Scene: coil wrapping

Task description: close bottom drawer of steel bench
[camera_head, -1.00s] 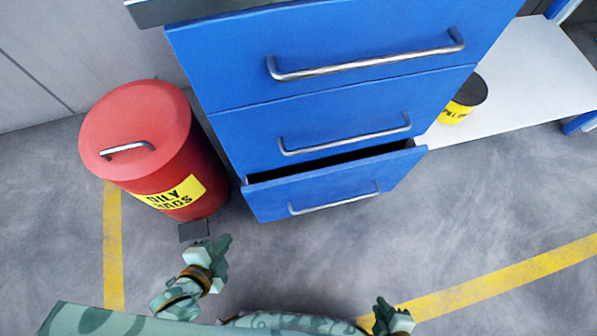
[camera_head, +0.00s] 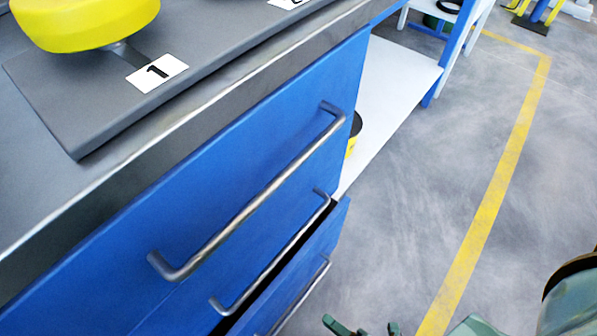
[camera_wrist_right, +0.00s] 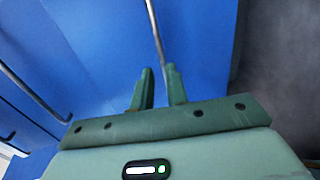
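The steel bench (camera_head: 225,95) has blue drawer fronts with metal bar handles. Its bottom drawer (camera_head: 322,243) stands partly open in the head view, with a dark gap behind its front. The bottom drawer's handle (camera_head: 300,299) shows at the lower edge. My right gripper (camera_head: 364,328) is low, to the right of that drawer front. In the right wrist view my right gripper (camera_wrist_right: 158,75) is open, its two fingers apart with nothing between them. A handle bar (camera_wrist_right: 155,30) lies beyond the fingertips; I cannot tell whether they touch. My left gripper is out of view.
The bench top holds a grey plate (camera_head: 125,90) with a number 1 label and a yellow object (camera_head: 90,25). A white low shelf (camera_head: 390,85) with a dark and yellow container (camera_head: 354,133) is beyond the drawers. Grey floor with a yellow line (camera_head: 500,180) is clear on the right.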

